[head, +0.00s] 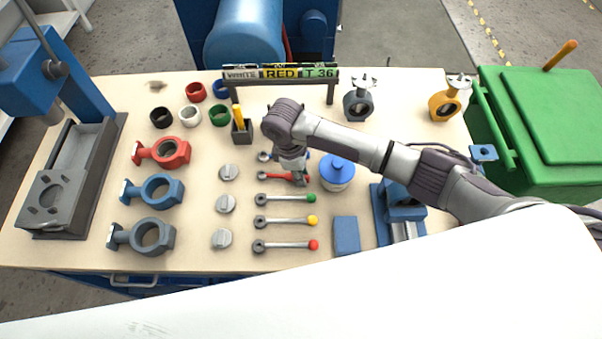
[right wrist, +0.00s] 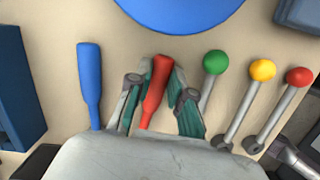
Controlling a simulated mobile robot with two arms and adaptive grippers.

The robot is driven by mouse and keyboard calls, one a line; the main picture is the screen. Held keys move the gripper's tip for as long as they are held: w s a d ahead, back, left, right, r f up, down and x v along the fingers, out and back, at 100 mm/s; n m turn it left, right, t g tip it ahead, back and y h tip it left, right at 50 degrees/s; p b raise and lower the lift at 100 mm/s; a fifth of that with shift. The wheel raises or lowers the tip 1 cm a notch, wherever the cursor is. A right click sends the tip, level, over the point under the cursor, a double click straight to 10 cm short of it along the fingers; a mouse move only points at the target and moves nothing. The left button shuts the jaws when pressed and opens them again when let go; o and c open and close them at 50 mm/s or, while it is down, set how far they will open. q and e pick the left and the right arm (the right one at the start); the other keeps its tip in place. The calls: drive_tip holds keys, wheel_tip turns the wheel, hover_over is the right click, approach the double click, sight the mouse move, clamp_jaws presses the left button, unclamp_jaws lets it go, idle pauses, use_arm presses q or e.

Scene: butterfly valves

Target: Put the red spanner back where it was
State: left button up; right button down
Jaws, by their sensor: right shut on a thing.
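The red spanner (head: 279,176) has a red handle and a grey head. In the head view it lies in line with the row of tools, between a blue-handled tool and a green-knobbed lever. My right gripper (head: 298,180) reaches down from above and is shut on its handle. In the right wrist view the red handle (right wrist: 156,88) sits between the two fingers of the gripper (right wrist: 158,100). I cannot tell whether the spanner touches the table or is slightly above it. Its grey head is hidden in the wrist view. My left gripper is not in view.
The blue handle (right wrist: 89,75) is close beside the gripper. Levers with green (head: 311,198), yellow (head: 313,221) and red (head: 314,245) knobs lie in front. A blue-lidded pot (head: 337,171) stands just right of the gripper. Grey knobs (head: 228,173) lie to the left.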

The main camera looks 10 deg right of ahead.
drive_tip(key=c, duration=1)
unclamp_jaws()
drive_tip(key=shift+r, duration=0.1)
wheel_tip(320, 180, up, 7)
drive_tip(key=p, duration=0.8)
